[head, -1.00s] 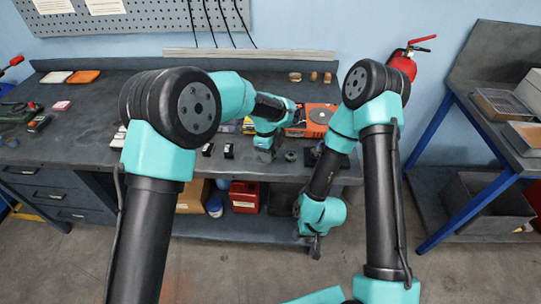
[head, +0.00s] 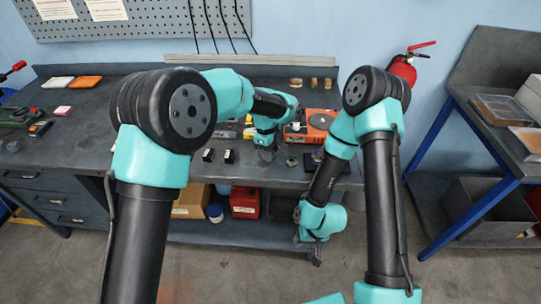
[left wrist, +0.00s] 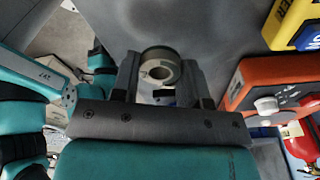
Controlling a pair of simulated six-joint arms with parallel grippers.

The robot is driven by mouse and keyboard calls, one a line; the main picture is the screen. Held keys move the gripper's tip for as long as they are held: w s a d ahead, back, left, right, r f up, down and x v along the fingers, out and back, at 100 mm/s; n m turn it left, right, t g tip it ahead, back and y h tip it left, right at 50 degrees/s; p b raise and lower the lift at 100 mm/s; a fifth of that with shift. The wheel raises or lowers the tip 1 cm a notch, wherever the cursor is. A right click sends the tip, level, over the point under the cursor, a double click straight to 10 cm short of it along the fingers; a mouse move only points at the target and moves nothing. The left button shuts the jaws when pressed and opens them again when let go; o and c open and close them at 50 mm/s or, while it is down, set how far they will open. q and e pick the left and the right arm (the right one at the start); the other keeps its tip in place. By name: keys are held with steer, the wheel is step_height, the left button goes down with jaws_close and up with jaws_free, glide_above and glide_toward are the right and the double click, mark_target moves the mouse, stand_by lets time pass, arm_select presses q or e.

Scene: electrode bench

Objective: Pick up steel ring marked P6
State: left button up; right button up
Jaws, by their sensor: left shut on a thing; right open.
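My left gripper (head: 267,155) is over the front part of the dark bench, left of the orange device. In the left wrist view the left gripper (left wrist: 160,88) is shut on a grey steel ring (left wrist: 152,54) held between its fingers. The ring's open hole faces the camera; no P6 mark can be read. In the head view the held ring is too small or hidden to make out. My right gripper (head: 316,254) is open and empty, low in front of the bench's edge.
The orange device (head: 318,121) stands close right of the left gripper. A small round piece (head: 291,162) and two small black blocks (head: 229,156) lie near the bench's front edge. A red box (head: 245,202) is on the shelf below.

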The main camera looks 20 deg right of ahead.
arm_select(q)
steer(key=s+a, duration=0.2)
steer(key=s, duration=0.5)
steer(key=s+a+r, duration=0.1)
steer(key=s+a, duration=0.1)
steer(key=s, duration=0.6)
steer(key=shift+s+a+r, duration=0.2)
steer(key=shift+s+r, duration=0.05)
steer(key=shift+r, duration=0.05)
steer(key=shift+w, duration=0.15)
